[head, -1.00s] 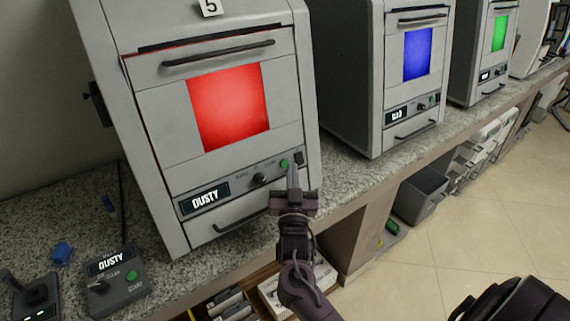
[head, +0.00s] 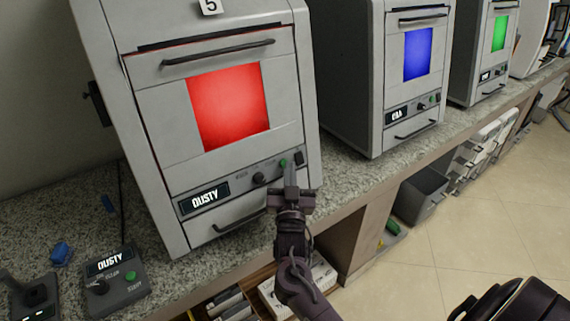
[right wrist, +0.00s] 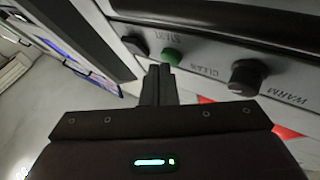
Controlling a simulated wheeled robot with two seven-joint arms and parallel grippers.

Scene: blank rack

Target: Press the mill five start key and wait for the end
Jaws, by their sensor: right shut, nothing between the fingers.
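Mill five (head: 220,165), a grey cabinet marked 5, stands at the left of the head view. Its window (head: 228,105) glows red and its display (head: 204,197) reads DUSTY. Its green start key (head: 283,162) sits on the lower front panel between a black knob (head: 259,178) and a black switch (head: 299,157). My right gripper (head: 290,170) is shut and empty, its fingertips just below the key. In the right wrist view the green key (right wrist: 172,56) shows beside START, just beyond the fingertips (right wrist: 160,70). I cannot tell whether they touch. My left gripper is out of view.
A small control box (head: 117,285), also reading DUSTY with its own green button (head: 130,276), lies on the granite counter (head: 60,210). Mills with blue (head: 418,54) and green (head: 499,33) windows stand to the right. A grey bin (head: 422,194) is below the counter.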

